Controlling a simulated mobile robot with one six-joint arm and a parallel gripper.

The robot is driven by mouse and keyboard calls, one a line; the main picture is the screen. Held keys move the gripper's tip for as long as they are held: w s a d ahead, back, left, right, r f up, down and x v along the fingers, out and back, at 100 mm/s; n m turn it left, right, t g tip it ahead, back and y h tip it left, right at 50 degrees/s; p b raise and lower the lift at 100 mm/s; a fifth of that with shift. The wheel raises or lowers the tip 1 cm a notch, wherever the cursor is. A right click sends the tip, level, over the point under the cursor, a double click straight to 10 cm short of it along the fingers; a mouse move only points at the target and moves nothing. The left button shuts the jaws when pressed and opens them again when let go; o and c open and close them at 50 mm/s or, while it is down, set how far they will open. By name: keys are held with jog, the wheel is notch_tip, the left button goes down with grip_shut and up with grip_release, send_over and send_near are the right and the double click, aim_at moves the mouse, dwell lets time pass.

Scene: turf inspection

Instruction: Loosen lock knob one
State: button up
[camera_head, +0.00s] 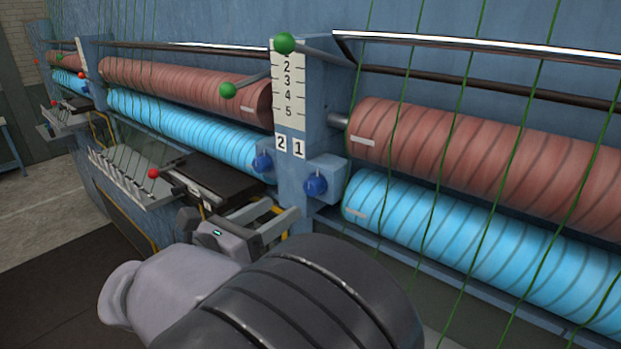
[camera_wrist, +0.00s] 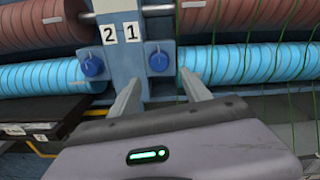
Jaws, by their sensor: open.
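Lock knob one (camera_head: 316,186) is a blue knob on a blue block, right of the post under the label 1. In the wrist view, knob one (camera_wrist: 158,62) shows its face, just beyond and slightly above the gap between my fingertips. A second blue knob (camera_head: 262,163) sits left of the post by the label 2; it also shows in the wrist view (camera_wrist: 93,66). My gripper (camera_head: 282,208) is open and empty, left of and below knob one in the head view. In the wrist view my gripper (camera_wrist: 160,82) has its fingers spread, apart from the knob.
The blue post carries a number scale (camera_head: 288,90) and green-ball levers (camera_head: 228,90). Red roller (camera_head: 480,155) and blue roller (camera_head: 480,240) lie right of it, with green threads in front. A black-topped tray (camera_head: 210,178) and red-ball lever (camera_head: 154,174) stand left.

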aim_at(309, 190)
jog(key=p+x, duration=0.1)
jog(key=x, duration=0.8)
jog(key=shift+r, duration=0.1)
jog(key=shift+w+d, duration=0.15)
jog(key=shift+w, duration=0.25)
grip_shut()
